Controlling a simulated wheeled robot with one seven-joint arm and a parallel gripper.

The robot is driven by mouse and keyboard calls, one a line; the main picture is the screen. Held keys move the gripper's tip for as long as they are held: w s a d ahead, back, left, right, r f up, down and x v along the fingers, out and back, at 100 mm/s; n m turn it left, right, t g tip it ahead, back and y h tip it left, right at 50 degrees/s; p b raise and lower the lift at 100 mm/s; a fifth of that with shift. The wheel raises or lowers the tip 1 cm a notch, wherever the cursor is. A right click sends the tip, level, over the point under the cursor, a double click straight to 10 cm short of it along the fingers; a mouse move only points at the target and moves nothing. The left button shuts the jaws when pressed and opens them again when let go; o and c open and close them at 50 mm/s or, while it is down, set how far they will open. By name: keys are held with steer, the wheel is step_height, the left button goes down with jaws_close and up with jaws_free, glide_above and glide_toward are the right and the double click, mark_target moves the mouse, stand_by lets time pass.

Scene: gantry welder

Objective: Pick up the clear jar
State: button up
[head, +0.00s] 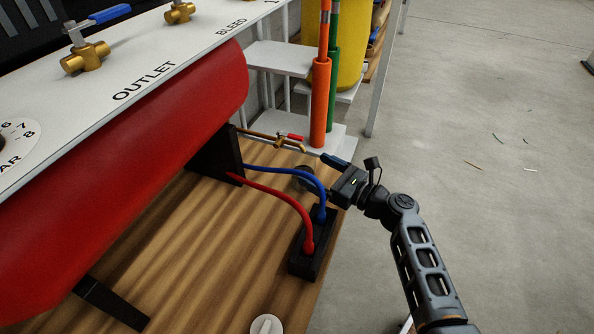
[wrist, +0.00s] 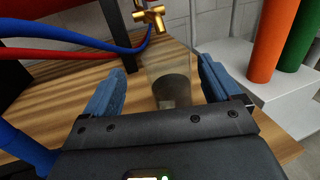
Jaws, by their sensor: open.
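In the wrist view the clear jar (wrist: 168,80) stands on the wooden bench top, with something dark in its lower part. It shows between the two blue fingers of my gripper (wrist: 162,72), with a gap on each side. The gripper is open, and its black body hides the jar's near base. In the head view my gripper (head: 322,174) is at the right edge of the bench. A dark round shape (head: 303,175) there, likely the jar, is partly hidden by the blue hose and gripper.
A blue hose (head: 290,172) and red hose (head: 280,196) run to a black block (head: 312,258) near the gripper. A red tank (head: 130,150) lies left. Orange (head: 320,105) and green cylinders stand behind.

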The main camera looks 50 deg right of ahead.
mark_target(294, 156)
steer(key=w+b, duration=0.2)
steer(key=w, duration=0.5)
steer(key=shift+w+d+b, duration=0.1)
steer(key=shift+w+b, duration=0.15)
steer(key=shift+b, duration=0.15)
steer(key=c, duration=1.5)
